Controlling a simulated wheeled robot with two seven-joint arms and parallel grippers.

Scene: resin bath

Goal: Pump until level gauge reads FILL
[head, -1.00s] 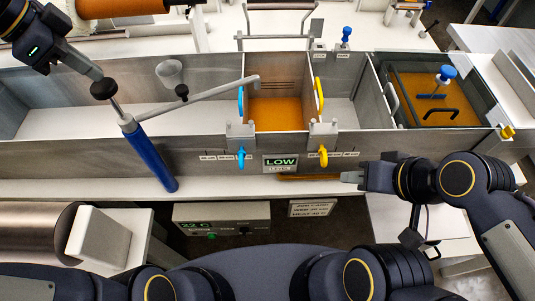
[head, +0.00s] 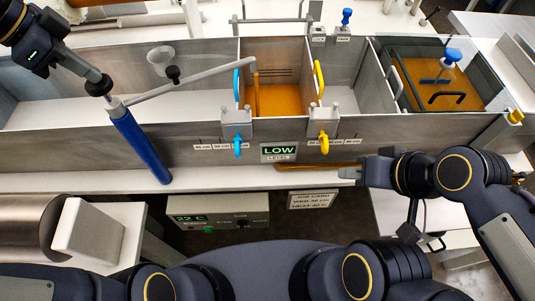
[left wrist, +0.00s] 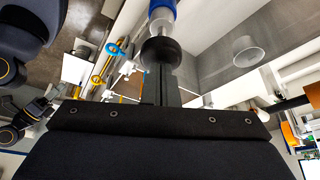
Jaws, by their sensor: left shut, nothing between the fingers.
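The hand pump (head: 140,143) is a blue cylinder leaning at the front wall of the left trough. Its black knob (head: 98,86) sits on a short bit of rod. A grey pipe (head: 190,85) runs from it to the middle bath (head: 275,98), where orange resin lies. A thin orange stream shows below the pipe's end. The level gauge (head: 279,151) reads LOW. My left gripper (head: 92,75) is shut and empty, its fingertips against the knob; the left wrist view also shows the knob (left wrist: 160,50). My right gripper (head: 347,173) is at the front ledge; its jaw gap is unclear.
Blue (head: 237,143) and yellow (head: 323,143) clamps sit on the middle bath's front wall. An orange-brown strip (head: 305,167) lies along the ledge, close to my right gripper. A glass-covered bath (head: 437,85) is at right. A box (head: 218,217) showing 22 C is below.

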